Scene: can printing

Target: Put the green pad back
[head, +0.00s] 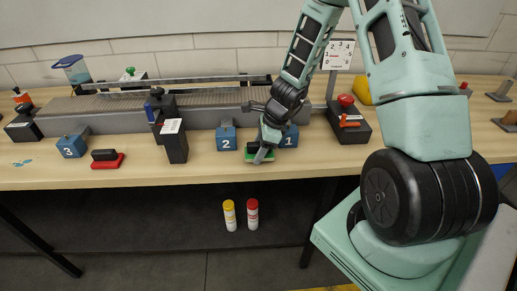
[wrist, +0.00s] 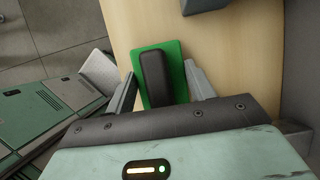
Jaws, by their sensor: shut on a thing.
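The green pad (wrist: 175,58) has a flat green base and a raised black handle (wrist: 155,78) along its middle. In the head view the green pad (head: 259,157) is at the bench's front edge, in front of the blue blocks marked 2 (head: 226,139) and 1 (head: 288,138). My gripper (head: 264,152) is over it, reaching down from the right. In the wrist view my gripper (wrist: 162,88) has a finger on each side of the pad and is shut on it. I cannot tell whether the pad touches the bench.
A red pad (head: 108,163) with a black handle lies by the blue block marked 3 (head: 72,146). A black post device (head: 172,140) stands left of block 2. A conveyor (head: 200,108) runs behind. A red-button box (head: 348,124) stands right of block 1.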

